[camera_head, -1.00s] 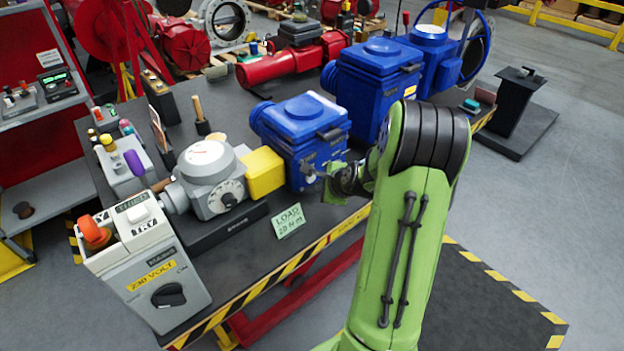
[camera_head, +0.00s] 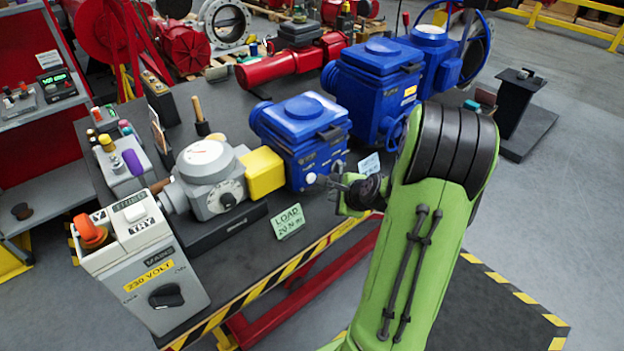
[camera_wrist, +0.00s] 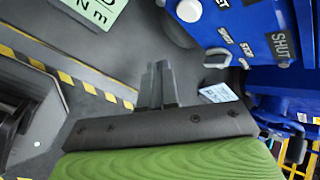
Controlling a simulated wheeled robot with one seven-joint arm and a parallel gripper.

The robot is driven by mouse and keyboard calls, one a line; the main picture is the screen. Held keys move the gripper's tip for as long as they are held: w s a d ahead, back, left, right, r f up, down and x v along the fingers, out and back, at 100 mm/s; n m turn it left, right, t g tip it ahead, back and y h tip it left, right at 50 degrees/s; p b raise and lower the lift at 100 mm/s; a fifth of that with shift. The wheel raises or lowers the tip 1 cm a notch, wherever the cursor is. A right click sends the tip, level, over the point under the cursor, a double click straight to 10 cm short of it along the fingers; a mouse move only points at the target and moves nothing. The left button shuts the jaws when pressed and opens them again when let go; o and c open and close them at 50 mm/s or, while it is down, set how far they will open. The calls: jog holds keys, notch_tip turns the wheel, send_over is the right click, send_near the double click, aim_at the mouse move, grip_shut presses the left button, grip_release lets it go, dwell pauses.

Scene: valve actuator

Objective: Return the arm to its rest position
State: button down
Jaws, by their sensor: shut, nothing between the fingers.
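My green arm (camera_head: 415,245) rises at the right of the head view and bends toward the bench. The blue housing (camera_wrist: 270,38) with a "SHUT" label is at the upper right there, apart from the fingers. No marker of a rest position shows.
A green LOAD card (camera_head: 289,221) and a white card (camera_head: 369,164) are close by on the bench. A grey actuator (camera_head: 212,175) and a 230 VOLT switch box (camera_head: 150,275) stand left. Larger blue actuators (camera_head: 372,90) stand behind. Floor (camera_head: 545,230) at right is open.

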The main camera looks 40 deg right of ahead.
dwell(0.4)
jog(key=s+a+r+n+g+y, duration=0.1)
jog(key=s+a+r+n, duration=0.1)
jog(key=a+r+n, duration=0.55)
jog(key=s+a+r+n+g, duration=0.15)
jog(key=a+r+n, duration=0.35)
jog(key=a+n, duration=0.5)
jog(key=s+a+r+n, duration=0.2)
jog(key=s+a+n, duration=0.2)
jog(key=s, duration=0.3)
jog(key=s+a+r+n+p, duration=0.1)
jog(key=s+a+n, duration=0.3)
jog(key=s, duration=0.3)
jog(key=shift+s+a+r+g+y, duration=0.25)
jog(key=shift+a+r+g+y, duration=0.05)
jog(key=shift+a+r+g, duration=0.1)
